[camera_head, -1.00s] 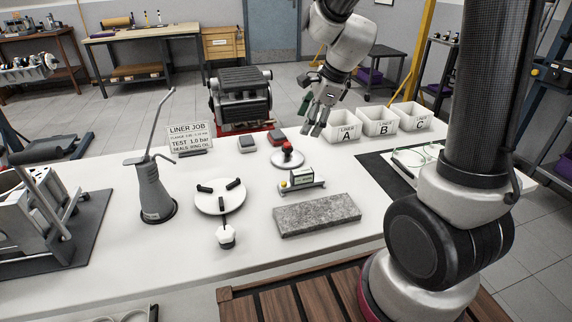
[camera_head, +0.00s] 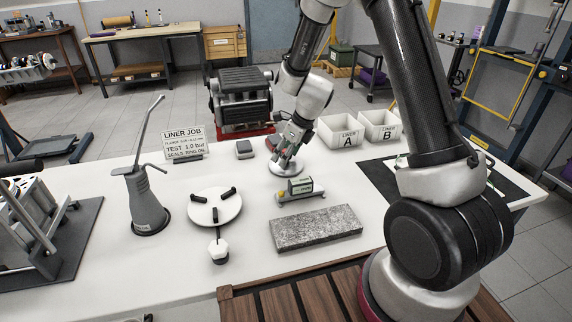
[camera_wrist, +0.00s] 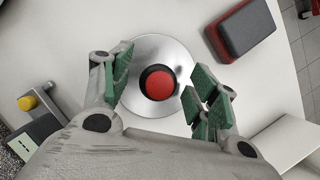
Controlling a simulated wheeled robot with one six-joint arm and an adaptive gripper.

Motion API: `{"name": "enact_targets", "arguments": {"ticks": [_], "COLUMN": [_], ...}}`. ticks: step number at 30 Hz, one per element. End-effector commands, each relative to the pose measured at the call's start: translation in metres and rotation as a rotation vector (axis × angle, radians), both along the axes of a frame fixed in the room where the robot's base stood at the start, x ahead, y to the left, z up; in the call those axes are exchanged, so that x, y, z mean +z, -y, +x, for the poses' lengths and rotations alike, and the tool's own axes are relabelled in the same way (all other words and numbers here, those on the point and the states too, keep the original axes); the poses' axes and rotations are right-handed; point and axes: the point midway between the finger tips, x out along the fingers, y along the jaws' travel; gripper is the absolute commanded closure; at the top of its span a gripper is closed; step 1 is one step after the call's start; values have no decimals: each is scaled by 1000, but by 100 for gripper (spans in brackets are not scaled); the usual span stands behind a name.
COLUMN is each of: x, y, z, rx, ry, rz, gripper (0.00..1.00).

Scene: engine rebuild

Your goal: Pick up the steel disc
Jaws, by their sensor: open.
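The steel disc (camera_wrist: 143,52) lies on the white bench with a round red knob (camera_wrist: 159,85) in a black collar at its middle. In the head view the disc (camera_head: 280,170) shows only in part, as my gripper hides its knob. My gripper (camera_wrist: 154,76) is open above the disc, with its green-padded fingers on the left and right of the red knob. In the head view my gripper (camera_head: 281,160) points down over the disc. I cannot tell whether the fingers touch it.
A red and dark block (camera_wrist: 242,30) lies close to the disc. A level-like device with a yellow knob (camera_head: 299,189) and a grey stone slab (camera_head: 316,228) are nearer the front. Bins A (camera_head: 340,131) and B (camera_head: 380,127) stand to the right.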

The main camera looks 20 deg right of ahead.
Motion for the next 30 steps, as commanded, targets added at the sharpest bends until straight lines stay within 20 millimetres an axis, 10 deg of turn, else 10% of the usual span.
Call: {"name": "enact_targets", "arguments": {"ticks": [5, 15, 23, 30], "x": [0, 1, 6, 51], "y": [0, 0, 0, 0], "z": [0, 0, 0, 1], "rx": [1, 1, 3, 3], "ry": [0, 1, 2, 7], "rz": [0, 0, 1, 0], "gripper": [42, 99, 100, 100]}}
